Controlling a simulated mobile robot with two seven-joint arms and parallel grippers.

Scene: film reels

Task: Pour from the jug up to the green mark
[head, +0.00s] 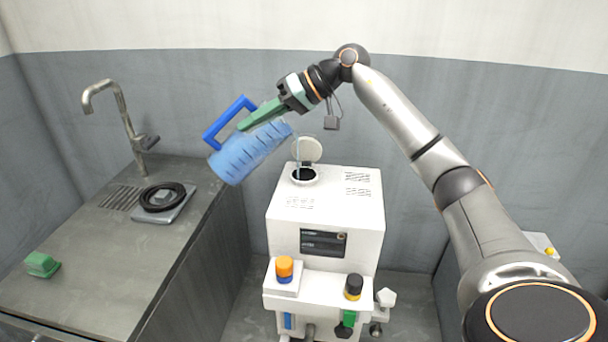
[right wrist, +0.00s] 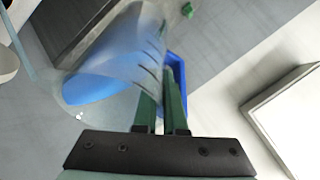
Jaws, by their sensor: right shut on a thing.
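The jug (head: 248,153) is clear with dark marks on its side, blue liquid inside and a blue handle (head: 222,124). It is tilted in the air, up and left of the white machine. My right gripper (head: 243,126) is shut on its handle side. The right wrist view also shows the jug (right wrist: 115,65) and the green fingers (right wrist: 161,88). The white machine (head: 340,195) has a round opening (head: 304,175) on top, with its lid (head: 307,150) raised. A thin pale line runs between the jug's right end and the opening; I cannot tell whether it is liquid. I cannot make out a green mark. My left gripper is not in view.
A grey counter (head: 75,235) on the left carries a tap (head: 125,115), a black ring on a plate (head: 163,203) and a green block (head: 42,265). The machine's front has a dark display (head: 323,243), an orange knob (head: 285,267) and a black-yellow knob (head: 353,286).

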